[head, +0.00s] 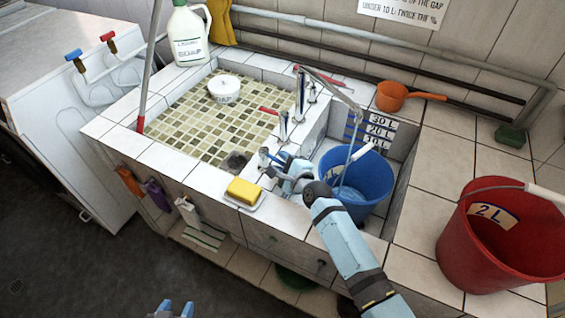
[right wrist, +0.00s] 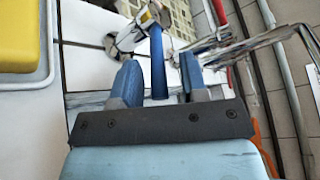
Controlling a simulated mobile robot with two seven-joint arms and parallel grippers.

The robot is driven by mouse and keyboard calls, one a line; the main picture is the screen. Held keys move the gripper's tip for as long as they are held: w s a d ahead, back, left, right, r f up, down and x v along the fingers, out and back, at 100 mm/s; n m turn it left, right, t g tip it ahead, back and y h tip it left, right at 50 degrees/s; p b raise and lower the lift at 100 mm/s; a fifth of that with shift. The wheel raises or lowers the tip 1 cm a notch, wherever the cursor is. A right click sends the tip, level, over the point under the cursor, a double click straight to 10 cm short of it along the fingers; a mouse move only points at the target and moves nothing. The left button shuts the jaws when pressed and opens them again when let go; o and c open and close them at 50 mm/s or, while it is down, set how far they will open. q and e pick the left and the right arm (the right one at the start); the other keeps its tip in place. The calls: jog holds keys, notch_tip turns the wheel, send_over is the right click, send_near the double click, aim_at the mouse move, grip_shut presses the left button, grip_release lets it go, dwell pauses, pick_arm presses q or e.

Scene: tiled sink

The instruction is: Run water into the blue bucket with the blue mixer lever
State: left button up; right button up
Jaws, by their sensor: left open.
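The blue bucket (head: 372,180) stands in the right basin under the long chrome spout (head: 335,88). A thin stream (head: 348,160) runs from the spout into it, and pale water (head: 350,196) shows inside. My right gripper (head: 277,163) is at the tap row on the wall between the basins. In the right wrist view, my right gripper (right wrist: 158,80) is open with the blue mixer lever (right wrist: 157,62) between its fingers, with a gap on each side. The gripper partly hides the lever in the head view. My left gripper (head: 175,309) is open and empty at the bottom edge.
Red-levered taps (head: 283,124) stand just behind my right gripper. A yellow sponge (head: 243,190) lies on a dish at the front rim; a red bucket (head: 500,235) stands right. An orange dipper (head: 392,96) and a level scale (head: 378,130) are behind the blue bucket.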

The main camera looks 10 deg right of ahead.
jog(key=shift+s, duration=0.2)
jog(key=v, duration=1.3)
jog(key=shift+s+d+r, duration=0.15)
dwell(0.8)
dwell(4.0)
